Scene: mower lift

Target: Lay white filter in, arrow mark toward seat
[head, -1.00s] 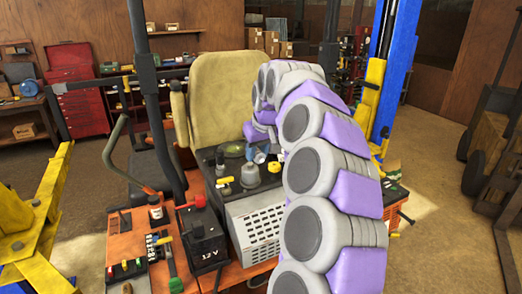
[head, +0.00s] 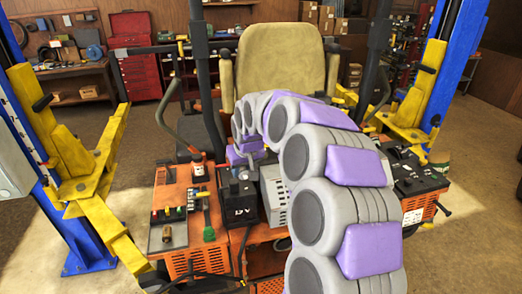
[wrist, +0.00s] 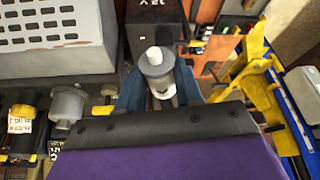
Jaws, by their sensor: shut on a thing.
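In the wrist view, my gripper (wrist: 158,84) has its blue fingers shut on a small grey-and-white cylinder, which I take to be the white filter (wrist: 158,66). A pale stub points away from my palm, toward the black 12 V box (wrist: 154,18). No arrow mark can be made out on it. In the head view, my gripper (head: 252,163) is small and partly hidden by my arm, behind the black box and in front of the beige seat (head: 280,68).
A pale grey cylinder with a yellow-handled fitting (wrist: 68,106) lies left of my gripper. A white slotted cover (wrist: 50,30) is close by. Yellow lift arms (head: 100,185) and blue posts flank the mower. The orange side deck (head: 185,215) carries controls.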

